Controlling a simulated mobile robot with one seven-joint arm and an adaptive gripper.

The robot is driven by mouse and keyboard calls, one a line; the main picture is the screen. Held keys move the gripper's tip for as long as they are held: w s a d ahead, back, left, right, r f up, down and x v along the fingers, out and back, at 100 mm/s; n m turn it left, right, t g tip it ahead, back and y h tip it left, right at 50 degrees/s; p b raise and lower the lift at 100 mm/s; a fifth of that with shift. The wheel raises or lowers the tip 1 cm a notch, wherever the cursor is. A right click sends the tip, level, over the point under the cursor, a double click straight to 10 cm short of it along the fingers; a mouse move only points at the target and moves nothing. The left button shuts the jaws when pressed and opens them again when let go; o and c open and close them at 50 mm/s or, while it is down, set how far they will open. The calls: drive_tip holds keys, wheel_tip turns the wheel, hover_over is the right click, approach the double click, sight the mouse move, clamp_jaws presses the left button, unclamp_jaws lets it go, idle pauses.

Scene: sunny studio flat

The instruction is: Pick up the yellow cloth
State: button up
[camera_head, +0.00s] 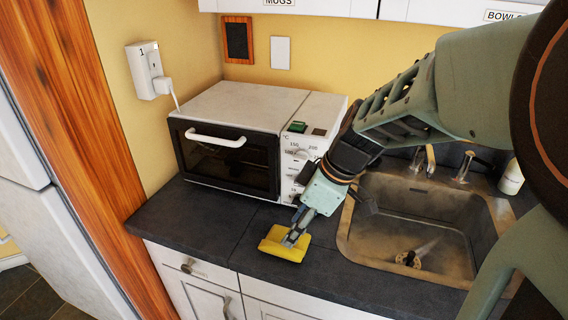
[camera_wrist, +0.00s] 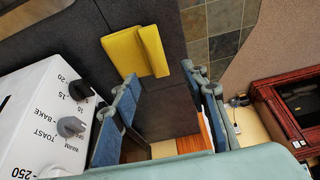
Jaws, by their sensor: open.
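The yellow cloth (camera_head: 283,247) lies folded on the dark worktop, between the oven and the sink, close to the front edge. In the wrist view the cloth (camera_wrist: 125,52) shows two layers and lies beyond my fingertips, its lower end partly between them in the picture. My gripper (camera_head: 293,236) is above the cloth, pointing down, and covers part of it in the head view. In the wrist view my gripper (camera_wrist: 160,78) has its fingers apart with nothing held. I cannot tell whether a fingertip touches the cloth.
A white toaster oven (camera_head: 235,140) with knobs stands just behind the cloth, close to my gripper. A metal sink (camera_head: 400,235) is to the right. The worktop (camera_head: 190,218) is clear to the left of the cloth. White cupboards (camera_head: 390,8) hang above.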

sight(281, 247)
drive_tip(key=x, duration=0.3)
drive_tip(key=b+x, duration=0.1)
drive_tip(key=x, duration=0.1)
drive_tip(key=b+x, duration=0.1)
drive_tip(key=x, duration=0.2)
drive_tip(key=shift+w+a+f, duration=0.1)
drive_tip(key=shift+w+f, duration=0.15)
drive_tip(key=shift+w, duration=0.1)
drive_tip(key=shift+f+b, duration=0.1)
drive_tip(key=shift+b, duration=0.3)
drive_tip(key=shift+c, duration=0.5)
clamp_jaws()
